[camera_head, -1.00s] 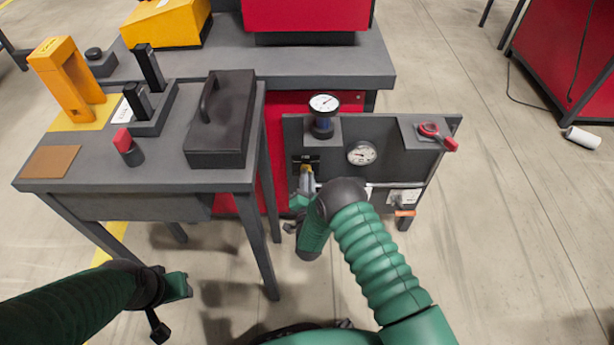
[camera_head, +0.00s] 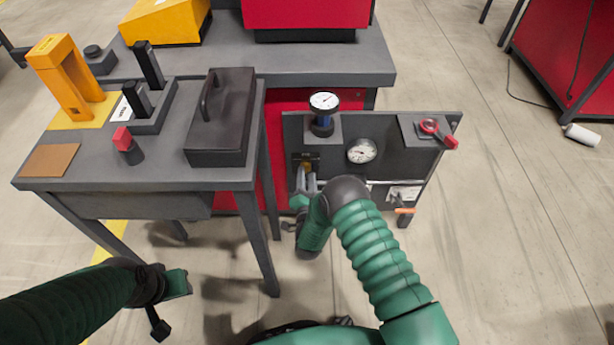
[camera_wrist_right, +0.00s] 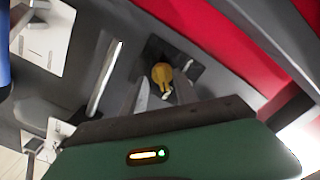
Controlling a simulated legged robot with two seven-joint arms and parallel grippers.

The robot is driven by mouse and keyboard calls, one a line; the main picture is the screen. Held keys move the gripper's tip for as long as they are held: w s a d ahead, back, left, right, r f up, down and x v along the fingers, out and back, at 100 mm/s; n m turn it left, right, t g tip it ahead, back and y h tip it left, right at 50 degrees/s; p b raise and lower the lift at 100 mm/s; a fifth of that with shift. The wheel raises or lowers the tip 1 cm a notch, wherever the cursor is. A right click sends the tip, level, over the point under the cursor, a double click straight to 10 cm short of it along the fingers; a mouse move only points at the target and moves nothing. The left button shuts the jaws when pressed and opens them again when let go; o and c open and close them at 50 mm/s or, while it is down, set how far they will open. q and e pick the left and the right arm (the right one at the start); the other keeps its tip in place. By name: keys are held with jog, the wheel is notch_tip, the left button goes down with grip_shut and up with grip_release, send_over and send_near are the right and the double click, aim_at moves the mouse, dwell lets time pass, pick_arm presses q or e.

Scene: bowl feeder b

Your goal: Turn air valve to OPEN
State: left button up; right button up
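The air valve is a yellow knob (camera_wrist_right: 162,75) on a dark square plate (camera_wrist_right: 170,70), in the upper middle of the right wrist view. In the head view the valve (camera_head: 307,167) shows only as a small yellow patch at the panel's left side, partly hidden by my gripper. My right gripper (camera_wrist_right: 163,94) is open, with its two grey fingers apart and the knob just beyond and between their tips. I cannot tell whether either finger touches it. In the head view the right gripper (camera_head: 306,183) is at the panel's left edge. My left gripper (camera_head: 168,300) hangs low at left, far from the valve; its fingers are unclear.
The grey panel (camera_head: 385,130) carries a top gauge (camera_head: 323,101), a front gauge (camera_head: 361,150), a red lever (camera_head: 438,132) and an orange handle (camera_head: 405,210). A grey table (camera_head: 150,172) with several fixtures stands left of it. Open floor lies to the right.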

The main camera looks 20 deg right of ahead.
jog(key=shift+d+r, duration=0.1)
jog(key=shift+r, duration=0.1)
jog(key=shift+s, duration=0.3)
jog(key=p+v, duration=0.6)
jog(key=v, duration=1)
jog(key=shift+s+f, duration=0.1)
